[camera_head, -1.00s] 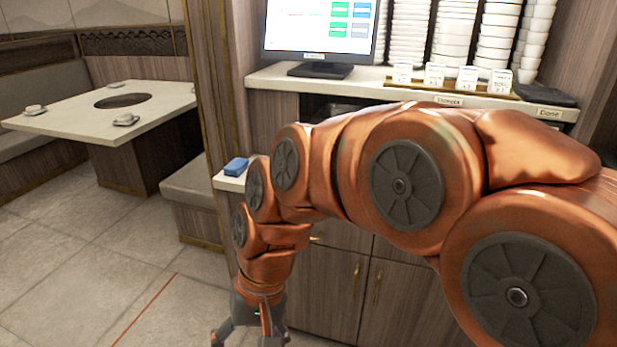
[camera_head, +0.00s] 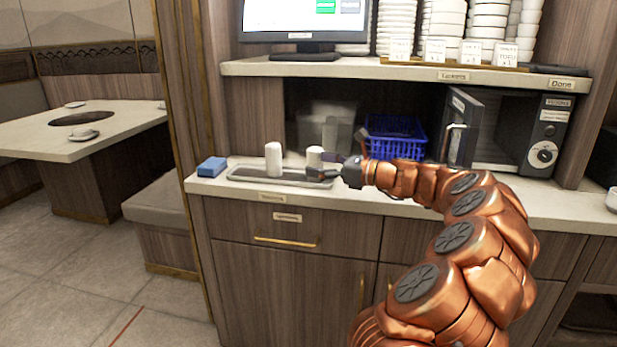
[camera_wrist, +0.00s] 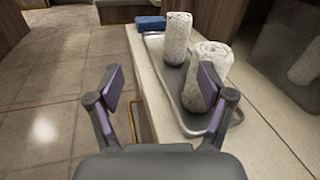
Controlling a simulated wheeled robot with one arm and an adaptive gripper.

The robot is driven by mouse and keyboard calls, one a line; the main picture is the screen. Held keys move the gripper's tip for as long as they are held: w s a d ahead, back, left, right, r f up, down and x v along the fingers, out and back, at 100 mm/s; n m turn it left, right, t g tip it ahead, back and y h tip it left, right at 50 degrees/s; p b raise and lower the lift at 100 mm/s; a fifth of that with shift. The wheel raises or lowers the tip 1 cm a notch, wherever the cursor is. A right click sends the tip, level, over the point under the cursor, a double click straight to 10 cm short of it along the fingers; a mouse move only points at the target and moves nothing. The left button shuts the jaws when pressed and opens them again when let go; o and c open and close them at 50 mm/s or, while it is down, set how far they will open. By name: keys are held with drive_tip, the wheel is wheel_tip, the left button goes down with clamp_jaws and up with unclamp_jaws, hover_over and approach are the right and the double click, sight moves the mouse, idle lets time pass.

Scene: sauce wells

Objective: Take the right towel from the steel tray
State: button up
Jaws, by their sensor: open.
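The steel tray (camera_head: 240,179) lies on the counter at the left in the head view. Two white rolled towels stand upright on it. The left towel (camera_head: 273,158) is farther from my gripper. The right towel (camera_head: 314,156) is closer, at the tray's right part. My gripper (camera_head: 338,166) is open and empty just right of the right towel. In the wrist view my gripper (camera_wrist: 162,76) has its fingers wide apart. The right towel (camera_wrist: 206,66) shows behind the right finger, which hides part of it, and not midway between the fingers. The left towel (camera_wrist: 177,38) stands beyond it.
A blue block-like item (camera_head: 212,167) lies left of the tray. Behind are a blue basket (camera_head: 394,135) and an open-doored oven-like box (camera_head: 545,135). A shelf (camera_head: 400,70) with stacked dishes and a monitor overhangs the counter. The counter front edge is near my gripper.

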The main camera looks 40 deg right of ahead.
sight(316, 161)
drive_tip(key=d, duration=0.1)
drive_tip(key=s+d+f+m+h, duration=0.1)
drive_tip(key=d, duration=0.1)
drive_tip(key=d+m+t, duration=0.1)
drive_tip(key=d, duration=0.1)
drive_tip(key=shift+s+f, duration=0.15)
drive_tip(key=shift+f, duration=0.15)
drive_tip(key=shift+d+h+b, duration=0.25)
drive_tip(key=shift+h+b, duration=0.05)
drive_tip(key=x, duration=0.2)
drive_tip(key=shift+w, duration=0.3)
drive_tip(key=x, duration=0.2)
drive_tip(key=b+x, duration=0.1)
drive_tip(key=x, duration=0.1)
drive_tip(key=shift+w+d+f, duration=0.1)
drive_tip(key=shift+d+f, duration=0.15)
drive_tip(key=shift+f, duration=0.15)
drive_tip(key=shift+w+a+r, duration=0.1)
drive_tip(key=shift+w, duration=0.4)
drive_tip(key=shift+c, duration=0.4)
drive_tip(key=c, duration=1.2)
